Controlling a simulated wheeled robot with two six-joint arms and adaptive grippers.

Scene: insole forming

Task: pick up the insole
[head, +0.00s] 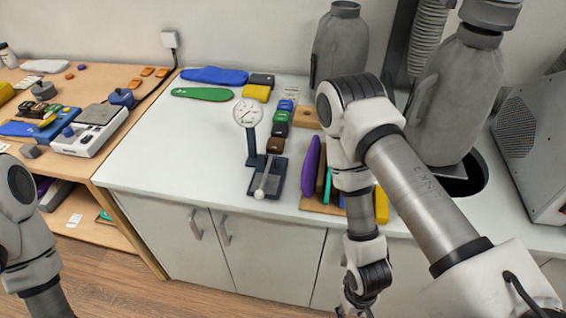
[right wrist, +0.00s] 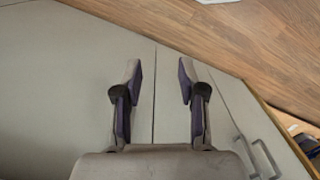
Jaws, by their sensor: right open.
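A blue insole (head: 215,75) lies flat at the back left of the white counter. A green insole (head: 202,94) lies just in front of it. A purple insole-shaped piece (head: 312,165) stands on edge in a wooden rack (head: 311,203), partly hidden by my right arm. In the right wrist view my right gripper (right wrist: 160,78) is open and empty, with cabinet doors behind it. It hangs low in front of the counter, well away from the insoles. Only part of my left arm shows at the left edge; its gripper is out of view.
A dial gauge (head: 248,113) on a dark stand and several coloured blocks (head: 281,117) occupy the counter's middle. Large grey bottles (head: 340,45) stand at the back. A wooden bench (head: 93,80) with a scale (head: 90,130) adjoins on the left. The counter's front left is clear.

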